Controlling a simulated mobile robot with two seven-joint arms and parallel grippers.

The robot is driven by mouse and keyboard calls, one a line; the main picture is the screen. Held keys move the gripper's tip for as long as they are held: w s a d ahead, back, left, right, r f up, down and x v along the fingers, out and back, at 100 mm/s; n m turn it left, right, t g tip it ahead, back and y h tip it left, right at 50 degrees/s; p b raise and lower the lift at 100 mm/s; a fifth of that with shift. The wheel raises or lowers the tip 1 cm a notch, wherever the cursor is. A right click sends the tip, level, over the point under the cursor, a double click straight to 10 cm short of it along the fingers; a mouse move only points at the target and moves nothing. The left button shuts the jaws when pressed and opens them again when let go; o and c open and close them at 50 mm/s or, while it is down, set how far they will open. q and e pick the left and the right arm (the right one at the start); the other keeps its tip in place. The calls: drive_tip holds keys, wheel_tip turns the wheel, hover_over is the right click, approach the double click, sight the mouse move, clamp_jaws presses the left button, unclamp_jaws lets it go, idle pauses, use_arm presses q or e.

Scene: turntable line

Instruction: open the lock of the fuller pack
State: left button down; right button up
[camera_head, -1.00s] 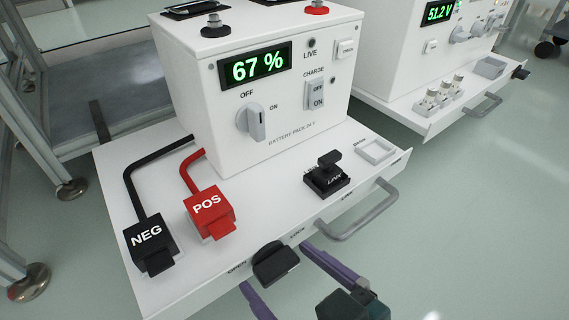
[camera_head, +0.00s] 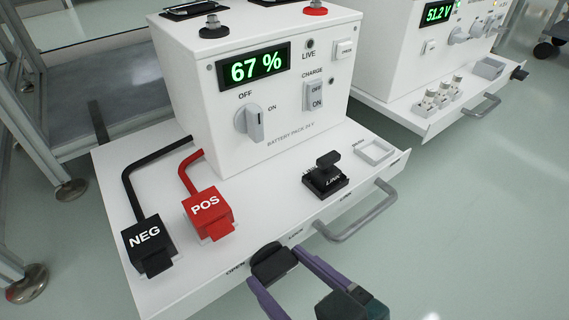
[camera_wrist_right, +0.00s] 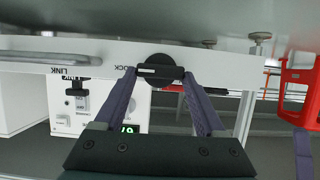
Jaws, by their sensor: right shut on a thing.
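The battery pack (camera_head: 262,105) shows 67 % on its green display and stands on a white drawer tray (camera_head: 300,225). A black lock knob (camera_head: 271,261) sits on the tray's front face, near the words OPEN and LOCK. My right gripper (camera_head: 274,268) is shut on this knob, one purple finger on each side. In the right wrist view the knob (camera_wrist_right: 160,70) sits between the fingertips, its bar level across the picture. I cannot tell which word the knob points to. My left gripper is not in the head view.
Black NEG (camera_head: 148,243) and red POS (camera_head: 209,210) plugs, a black LINK piece (camera_head: 326,176) and an empty white frame (camera_head: 376,151) are on the tray. A grey handle (camera_head: 358,213) juts from its front. A second pack (camera_head: 425,60) reads 51.2 V.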

drive_tip(key=shift+s+a+r+n+h+p, duration=0.1)
drive_tip(key=shift+n+h+p, duration=0.2)
drive_tip(key=shift+n+p, duration=0.15)
drive_tip(key=shift+a+n+t+p, duration=0.1)
drive_tip(key=shift+n+t+p, duration=0.2)
drive_tip(key=shift+n+p, duration=0.1)
drive_tip(key=shift+s+a+n+t+h, duration=0.1)
drive_tip(key=shift+n+t+h, duration=0.3)
drive_tip(key=shift+n+h, duration=0.35)
drive_tip(key=shift+f+n+t, duration=0.25)
drive_tip(key=shift+n+t, duration=0.15)
drive_tip(key=shift+n, duration=0.3)
drive_tip(key=shift+s+h, duration=0.1)
drive_tip(key=shift+h, duration=0.15)
drive_tip(key=o, duration=1.3)
